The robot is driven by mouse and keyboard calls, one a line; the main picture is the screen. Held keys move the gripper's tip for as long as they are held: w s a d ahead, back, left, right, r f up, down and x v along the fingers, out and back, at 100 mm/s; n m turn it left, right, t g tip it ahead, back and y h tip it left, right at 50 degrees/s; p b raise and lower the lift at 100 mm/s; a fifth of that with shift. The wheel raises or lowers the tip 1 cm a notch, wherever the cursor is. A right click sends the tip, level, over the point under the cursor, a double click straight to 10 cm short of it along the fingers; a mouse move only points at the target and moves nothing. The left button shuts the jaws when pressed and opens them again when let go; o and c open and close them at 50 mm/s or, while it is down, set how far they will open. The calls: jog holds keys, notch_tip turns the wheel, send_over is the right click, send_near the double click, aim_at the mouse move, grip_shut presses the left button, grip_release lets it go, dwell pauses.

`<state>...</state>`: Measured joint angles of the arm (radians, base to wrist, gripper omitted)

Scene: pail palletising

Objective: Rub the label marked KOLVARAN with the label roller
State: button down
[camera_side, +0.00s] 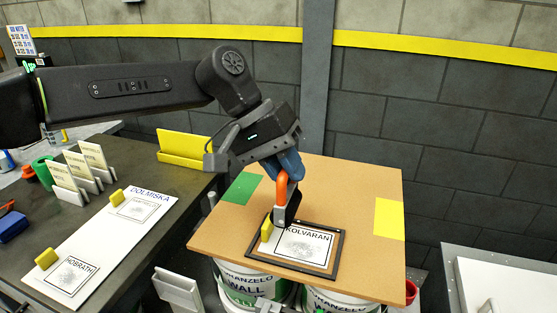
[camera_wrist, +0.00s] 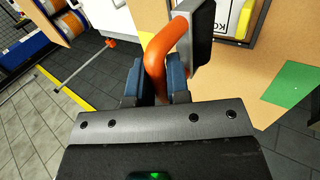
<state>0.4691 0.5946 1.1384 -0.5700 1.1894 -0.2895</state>
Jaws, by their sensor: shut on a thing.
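The label marked KOLVARAN (camera_side: 304,246) lies inside a black frame (camera_side: 336,258) on a brown board. A corner of the label shows in the wrist view (camera_wrist: 233,14). My gripper (camera_side: 287,167) has blue fingers shut on the orange handle of the label roller (camera_side: 281,187). The roller's dark head hangs down at the label's upper left part. Whether it touches the label I cannot tell. In the wrist view, my gripper (camera_wrist: 159,85) grips the orange handle (camera_wrist: 158,50), with the roller's dark head (camera_wrist: 197,30) beyond it.
The brown board (camera_side: 372,190) rests on white pails (camera_side: 250,285) and bears green (camera_side: 242,188) and yellow (camera_side: 389,219) patches. A yellow block (camera_side: 267,228) sits at the label's left edge. Left, a dark bench holds a white sheet with labels DOLMISKA (camera_side: 140,207) and HOBRATH (camera_side: 72,273).

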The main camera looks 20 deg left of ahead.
aim_at(289, 208)
jog(key=shift+f, duration=2.9)
jog(key=shift+d+f, duration=0.25)
jog(key=shift+f, duration=0.7)
jog(key=shift+d, duration=3.75)
jog(key=a, duration=0.8)
jog(key=shift+r, duration=4.15)
